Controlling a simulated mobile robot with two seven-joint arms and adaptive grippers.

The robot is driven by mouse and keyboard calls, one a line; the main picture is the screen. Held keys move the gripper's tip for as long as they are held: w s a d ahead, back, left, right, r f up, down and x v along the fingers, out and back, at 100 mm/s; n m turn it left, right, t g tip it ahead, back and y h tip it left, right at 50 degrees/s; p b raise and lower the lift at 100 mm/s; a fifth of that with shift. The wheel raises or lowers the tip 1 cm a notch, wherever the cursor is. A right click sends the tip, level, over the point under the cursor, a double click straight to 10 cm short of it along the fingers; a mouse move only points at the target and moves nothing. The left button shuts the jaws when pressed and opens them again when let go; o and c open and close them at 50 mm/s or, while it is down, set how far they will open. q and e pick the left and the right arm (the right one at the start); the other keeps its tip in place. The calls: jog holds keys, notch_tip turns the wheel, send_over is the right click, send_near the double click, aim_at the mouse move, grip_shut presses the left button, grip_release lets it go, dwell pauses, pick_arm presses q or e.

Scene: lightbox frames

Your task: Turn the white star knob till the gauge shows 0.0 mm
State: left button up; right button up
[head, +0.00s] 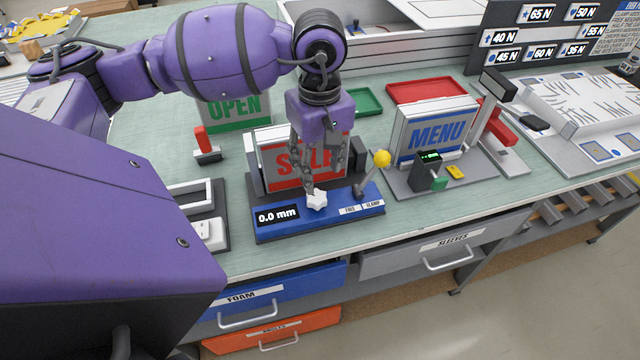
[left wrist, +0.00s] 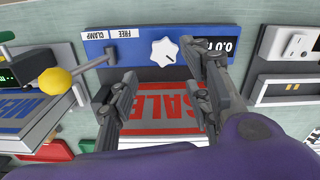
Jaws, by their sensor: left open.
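The white star knob (head: 316,201) sits on the front of a blue fixture base (head: 345,212); the knob (left wrist: 165,52) also shows in the left wrist view. The gauge (head: 277,216) left of the knob reads 0.0 mm; in the left wrist view the gauge (left wrist: 222,47) is partly hidden by a finger. My left gripper (head: 322,180) points down just above and behind the knob. Its fingers (left wrist: 160,92) are apart with nothing between them, and I see no clear contact with the knob. A red SALE sign (head: 275,165) stands behind it in the fixture. My right gripper is not visible.
A lever with a yellow ball (head: 382,158) rises right of the knob, by FREE and CLAMP labels (head: 361,208). A MENU sign (head: 436,134) stands farther right and an OPEN sign (head: 234,108) behind left. A white switch (head: 208,235) lies left. Bare bench shows around the fixture.

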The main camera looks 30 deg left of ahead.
aim_at(321, 195)
pick_arm(q)
jog(key=shift+s+d+m, duration=0.15)
jog(key=shift+s+m, duration=0.05)
jog(key=shift+m, duration=0.4)
notch_tip(321, 195, down, 8)
jog(key=shift+r+p, duration=0.15)
jog(key=shift+p, duration=0.2)
jog(key=shift+w, duration=0.1)
jog(key=c, duration=1)
jog(key=shift+m+b, duration=0.4)
jog(key=shift+b, duration=0.15)
jog(key=shift+c, duration=0.2)
jog(key=shift+r, duration=0.1)
jog(key=o, duration=1)
